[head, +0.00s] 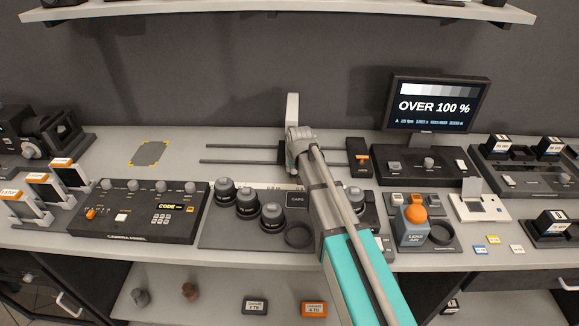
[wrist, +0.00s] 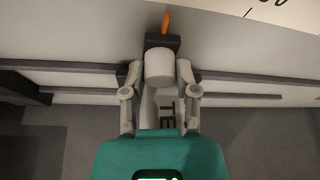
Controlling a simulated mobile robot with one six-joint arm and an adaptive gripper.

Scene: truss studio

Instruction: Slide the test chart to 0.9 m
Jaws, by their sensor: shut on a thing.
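The test chart (head: 292,108) shows in the head view as a narrow white upright plate, seen nearly edge-on behind my gripper. It stands over two dark parallel rails (head: 228,146), which also show in the wrist view (wrist: 70,67). My gripper (head: 297,150) is at the rails, in front of the chart. In the wrist view my gripper (wrist: 160,75) is shut on a white round knob (wrist: 159,67) on a dark carriage block (wrist: 163,42). An orange pointer (wrist: 166,22) sticks out from the block towards a white scale (wrist: 288,10), whose marks are cut off.
Round black lens parts (head: 247,203) stand just in front of the rails. A black unit with an orange switch (head: 359,157) sits at the rails' right end. A monitor (head: 436,103) reads "OVER 100 %". The rails left of my gripper are clear.

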